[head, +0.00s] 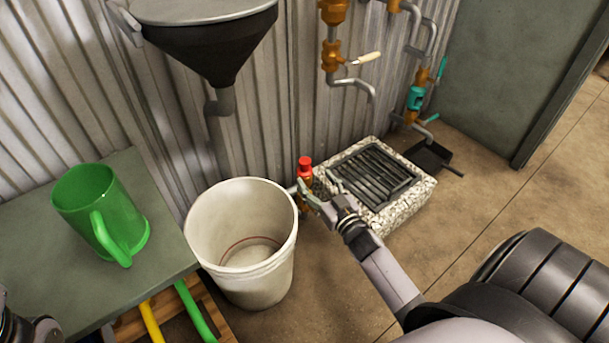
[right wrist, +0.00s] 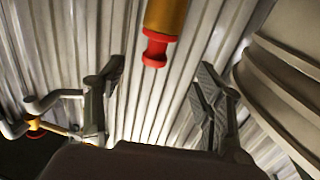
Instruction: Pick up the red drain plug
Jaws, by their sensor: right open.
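The red drain plug (right wrist: 155,50) sits on the end of a brass pipe (right wrist: 165,14) in the right wrist view. In the head view a red cap (head: 305,165) on a brass fitting stands low by the wall, between the white bucket and the drain; it looks like the same plug. My right gripper (head: 318,195) is beside that fitting, its tips partly overlapping it. In the right wrist view the open gripper (right wrist: 158,85) has one finger on each side, with the plug beyond the gap between them. The fingers hold nothing. My left gripper does not clearly show.
A white bucket (head: 275,272) stands left of my right gripper. A stone-rimmed drain grate (head: 414,207) lies to its right. Pipes and valves (head: 334,52) and a black funnel (head: 212,48) are on the corrugated wall. A green mug (head: 128,220) stands on a table (head: 55,290) at left.

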